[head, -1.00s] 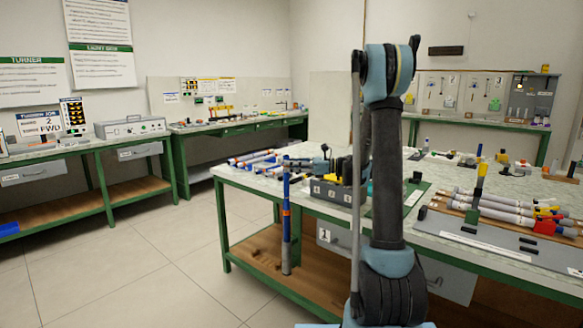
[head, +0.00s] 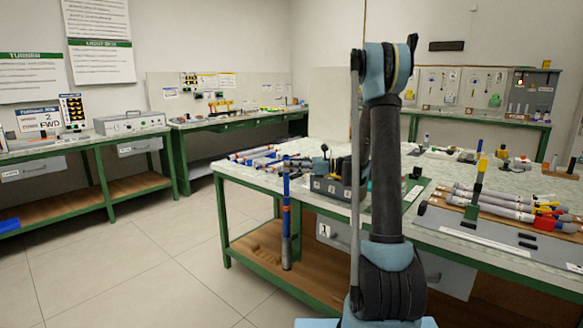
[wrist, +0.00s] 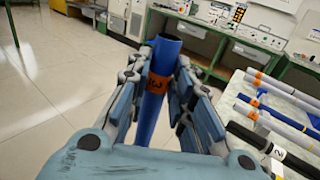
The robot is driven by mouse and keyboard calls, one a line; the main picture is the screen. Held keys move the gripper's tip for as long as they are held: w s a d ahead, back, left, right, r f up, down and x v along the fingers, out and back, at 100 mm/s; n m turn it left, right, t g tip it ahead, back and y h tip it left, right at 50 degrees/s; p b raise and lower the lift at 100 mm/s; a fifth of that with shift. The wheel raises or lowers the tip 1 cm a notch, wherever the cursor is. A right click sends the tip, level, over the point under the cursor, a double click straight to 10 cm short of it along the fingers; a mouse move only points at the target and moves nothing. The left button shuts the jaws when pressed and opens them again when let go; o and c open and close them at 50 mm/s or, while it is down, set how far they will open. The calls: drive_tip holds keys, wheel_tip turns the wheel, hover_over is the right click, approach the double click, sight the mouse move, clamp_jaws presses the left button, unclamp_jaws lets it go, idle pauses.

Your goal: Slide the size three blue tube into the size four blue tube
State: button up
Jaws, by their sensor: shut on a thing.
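My gripper (wrist: 162,66) is shut on a blue tube (wrist: 150,115) with an orange band bearing a dark mark that looks like a 3. The tube's open upper end shows between the fingers in the wrist view. In the head view the held tube (head: 286,188) hangs upright in front of the table's left end, with an orange band and a grey lower part. Other tubes, some blue with orange bands (wrist: 247,101), lie on the table at right in the wrist view. I cannot tell which of them is size four.
The workbench (head: 240,180) has a green frame and a wooden lower shelf (head: 262,250). A grey box (head: 330,188) and several grey-white rods (head: 490,200) stand or lie on it. The tiled floor (head: 140,260) to the left is clear.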

drive_tip(key=shift+f, duration=0.15)
drive_tip(key=o, duration=0.9)
drive_tip(key=shift+c, duration=0.2)
